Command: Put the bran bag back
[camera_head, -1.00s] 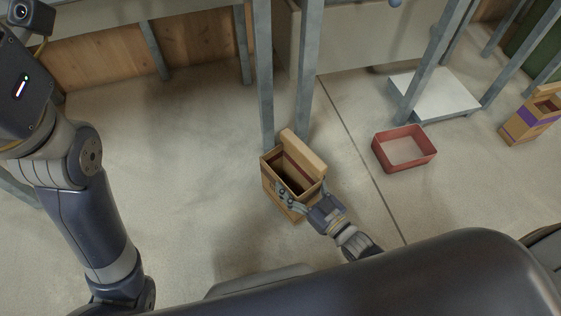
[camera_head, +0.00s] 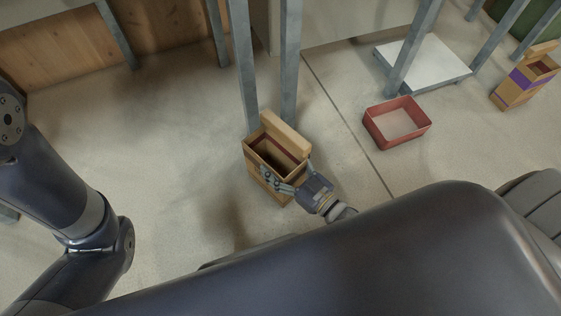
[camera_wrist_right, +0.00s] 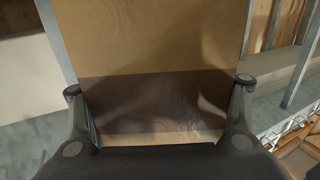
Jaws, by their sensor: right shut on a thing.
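The bran bag (camera_head: 262,180) is an open-topped brown paper bag with a dark band, in the middle of the head view. My right gripper (camera_head: 290,180) is shut on its near right side. In the right wrist view the bag's brown wall (camera_wrist_right: 150,40) and dark band fill the space between the two fingers (camera_wrist_right: 160,115). I cannot tell whether the bag's base touches the floor. My left arm shows at the left edge of the head view, but its gripper is out of view.
A red tray (camera_head: 398,122) is on the floor to the right. A white platform (camera_head: 424,62) stands behind it among grey posts. Another bag with a purple band (camera_head: 520,80) is at the far right. Grey posts (camera_head: 290,60) rise just behind the held bag. Floor to the left is clear.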

